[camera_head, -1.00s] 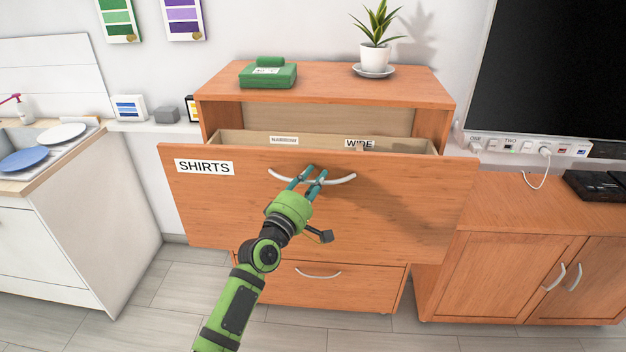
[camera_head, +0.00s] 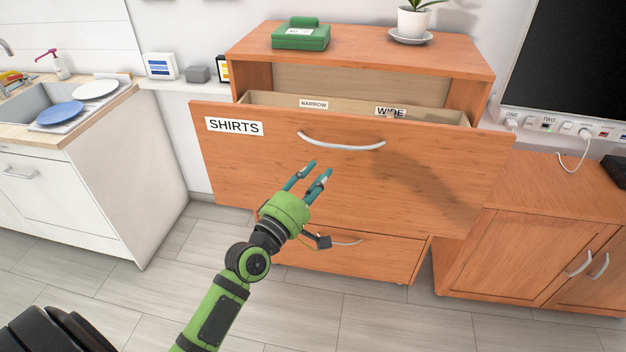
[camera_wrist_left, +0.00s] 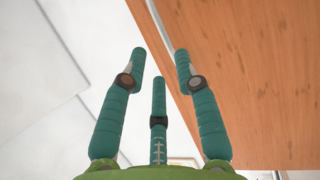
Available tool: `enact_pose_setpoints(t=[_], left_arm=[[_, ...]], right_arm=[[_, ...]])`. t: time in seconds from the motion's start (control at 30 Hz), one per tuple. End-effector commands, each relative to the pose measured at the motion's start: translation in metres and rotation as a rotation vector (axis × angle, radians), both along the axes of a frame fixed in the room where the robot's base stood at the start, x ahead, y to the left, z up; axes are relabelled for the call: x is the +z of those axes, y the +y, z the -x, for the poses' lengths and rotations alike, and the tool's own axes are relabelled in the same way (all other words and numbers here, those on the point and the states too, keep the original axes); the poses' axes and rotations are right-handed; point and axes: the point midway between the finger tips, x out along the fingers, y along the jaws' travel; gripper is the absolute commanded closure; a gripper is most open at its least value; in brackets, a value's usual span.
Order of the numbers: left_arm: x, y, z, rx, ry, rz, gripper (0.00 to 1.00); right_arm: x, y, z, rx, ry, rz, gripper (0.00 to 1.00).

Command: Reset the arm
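My left gripper (camera_head: 314,176) is green with teal fingers. It is in front of the open top drawer, below its curved metal handle (camera_head: 341,144), and apart from it. In the left wrist view the fingers (camera_wrist_left: 160,70) are spread apart with nothing between them. The drawer front (camera_head: 440,160), wooden and labelled SHIRTS, is pulled well out of the dresser and also fills the right of the left wrist view (camera_wrist_left: 260,90). My right gripper is not in view.
A closed lower drawer (camera_head: 370,258) sits under the open one. A green box (camera_head: 300,36) and a potted plant (camera_head: 414,20) stand on the dresser top. A white kitchen counter (camera_head: 95,190) is at left, a wooden cabinet (camera_head: 540,240) at right. Grey floor (camera_head: 170,300) is clear between.

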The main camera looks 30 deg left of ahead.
Motion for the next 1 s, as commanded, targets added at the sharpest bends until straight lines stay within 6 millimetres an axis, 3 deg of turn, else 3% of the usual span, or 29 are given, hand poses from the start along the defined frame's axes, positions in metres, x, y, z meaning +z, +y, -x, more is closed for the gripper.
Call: enact_pose_setpoints(t=[0.2,0.7,0.77,0.87,1.0], left_arm=[[-0.001,0.001,0.01,0.0,-0.001,0.001,0.69],[-0.008,0.001,0.009,0.003,0.012,-0.01,0.69],[-0.023,0.001,0.008,0.009,0.04,-0.034,0.69],[-0.072,0.001,0.006,0.024,0.132,-0.119,0.69],[-0.174,-0.002,0.016,0.024,0.321,-0.315,0.69]], right_arm=[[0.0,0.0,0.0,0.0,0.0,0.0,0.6],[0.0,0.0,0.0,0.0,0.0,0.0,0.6],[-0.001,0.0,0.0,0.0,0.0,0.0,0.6],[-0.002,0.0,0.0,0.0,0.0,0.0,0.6],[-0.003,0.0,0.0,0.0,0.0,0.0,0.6]])
